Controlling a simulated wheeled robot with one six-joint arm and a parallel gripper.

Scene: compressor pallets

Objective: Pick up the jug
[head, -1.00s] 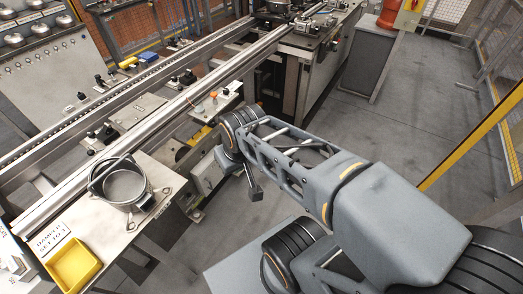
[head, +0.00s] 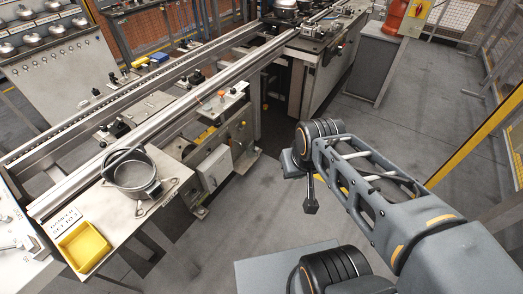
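A red-orange container (head: 394,16) that looks like a jug stands at the top right, on a grey cabinet (head: 375,60); the picture's edge cuts off its top. A round metal vessel (head: 135,172) with a hoop handle sits on the light work table (head: 165,200) at the left; I cannot tell whether this is the jug. The end of my arm, with my gripper (head: 311,205), hangs over the open floor at centre, apart from both. Its fingers are too small and dark to tell if open or shut. I see nothing held.
A yellow bin (head: 83,246) stands on the table's front edge. A conveyor with metal rails (head: 180,95) runs diagonally from left to top centre. A yellow-framed fence (head: 480,135) stands at the right. Grey floor (head: 385,125) lies open between conveyor and fence.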

